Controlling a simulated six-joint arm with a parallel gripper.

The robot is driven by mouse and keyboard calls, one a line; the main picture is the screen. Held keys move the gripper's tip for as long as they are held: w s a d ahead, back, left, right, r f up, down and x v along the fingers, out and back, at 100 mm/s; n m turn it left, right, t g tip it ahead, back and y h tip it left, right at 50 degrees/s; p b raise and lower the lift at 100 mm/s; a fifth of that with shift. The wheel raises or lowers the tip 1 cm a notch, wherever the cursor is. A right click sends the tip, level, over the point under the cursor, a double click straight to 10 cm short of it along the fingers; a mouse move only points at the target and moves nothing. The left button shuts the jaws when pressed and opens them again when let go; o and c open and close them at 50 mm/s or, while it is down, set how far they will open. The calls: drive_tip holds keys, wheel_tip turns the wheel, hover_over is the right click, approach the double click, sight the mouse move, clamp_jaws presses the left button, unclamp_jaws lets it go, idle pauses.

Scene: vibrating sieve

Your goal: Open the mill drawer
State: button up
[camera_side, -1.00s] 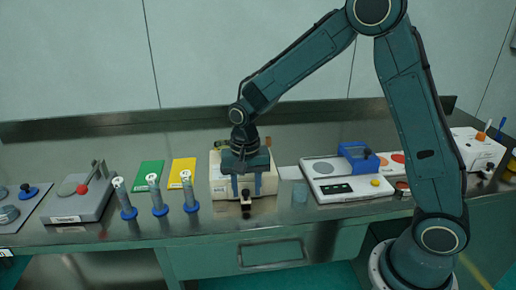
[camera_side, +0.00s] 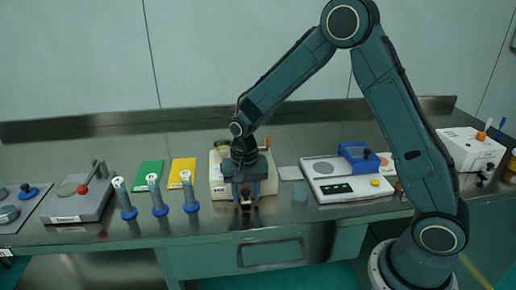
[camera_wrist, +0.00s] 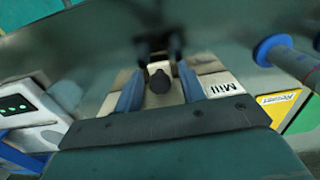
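The mill (camera_side: 217,184) is a cream box on the bench, partly hidden behind my gripper. In the wrist view its "Mill" label (camera_wrist: 224,88) shows right of my fingers. A dark round knob (camera_wrist: 159,82) on a pale block sits between my two blue fingers. My gripper (camera_side: 246,200) points down at the mill's front; it also shows in the wrist view (camera_wrist: 160,72). The fingers are apart, one on each side of the knob, with visible gaps. The small dark front part (camera_side: 246,208) shows below the fingers. I cannot tell how far out the drawer is.
Blue-based tubes (camera_side: 157,195) stand left of the mill, before green (camera_side: 149,172) and yellow packets (camera_side: 182,170). The bench's front edge is close below the mill.

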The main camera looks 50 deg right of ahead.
drive_tip(key=c, duration=0.6)
